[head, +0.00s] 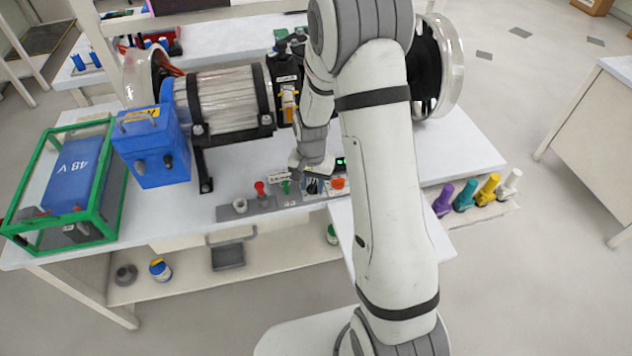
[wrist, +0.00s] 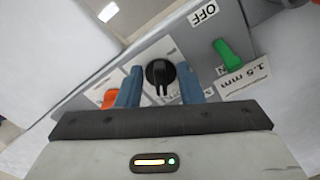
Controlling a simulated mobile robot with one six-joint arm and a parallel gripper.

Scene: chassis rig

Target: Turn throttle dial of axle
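A round black dial (wrist: 160,72) with a pointer-like ridge sits on the grey control panel (wrist: 150,52). In the head view the dial (head: 313,187) shows small, just below my gripper (head: 314,170). In the wrist view my gripper (wrist: 159,86) is open, with one blue finger on each side of the dial. A gap shows between each finger and the dial, so I see no contact. The labels by the dial are partly hidden by the fingers. The axle rig (head: 228,98) stands on the bench behind the panel.
An orange button (wrist: 110,97) lies close by the left finger. A green lever (wrist: 228,54) stands right of the dial. A red lever (head: 260,188) is further left on the panel. A blue box (head: 152,147) and a green-framed case (head: 70,185) stand at the bench's left.

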